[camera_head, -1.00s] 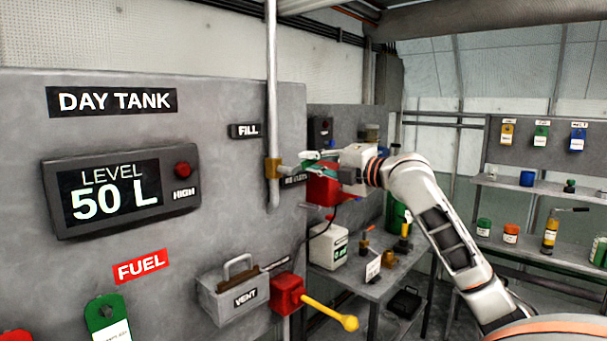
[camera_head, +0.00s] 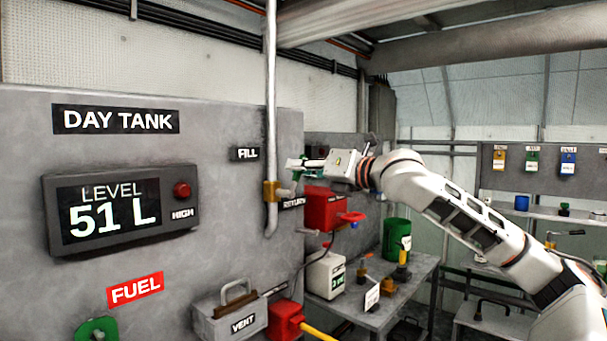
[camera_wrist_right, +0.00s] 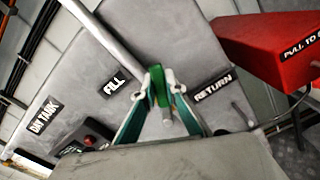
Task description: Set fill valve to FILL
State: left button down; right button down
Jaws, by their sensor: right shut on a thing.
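The fill valve (camera_head: 270,191) is a brass body on the vertical grey pipe, with a short grey stem pointing out of it. The FILL label (camera_head: 247,154) is above and left of it; the RETURN label (camera_head: 293,204) is below and right. My right gripper (camera_head: 296,164) is just above and right of the valve body, shut on the valve's handle, which is mostly hidden. In the right wrist view a green piece shows between the fingertips (camera_wrist_right: 163,88), with the FILL label (camera_wrist_right: 114,83) left and the RETURN label (camera_wrist_right: 213,90) right. My left gripper is not in view.
The day tank display (camera_head: 107,211) reads 51 L, with a red HIGH lamp (camera_head: 182,189). A red box (camera_head: 320,206) is behind and below my right gripper. The grey VENT box (camera_head: 230,318) and a red valve (camera_head: 285,322) with a yellow lever stand below.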

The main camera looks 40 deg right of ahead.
jog(key=n, duration=0.1)
jog(key=a+n, duration=0.1)
jog(key=shift+s+a+r+n, duration=0.1)
jog(key=shift+a+r+n, duration=0.15)
jog(key=shift+r+n, duration=0.15)
jog(key=shift+a+n, duration=0.85)
jog(key=shift+n, duration=0.55)
jog(key=c, duration=2)
grip_release()
jog(key=shift+s, duration=0.1)
jog(key=shift+c, duration=0.2)
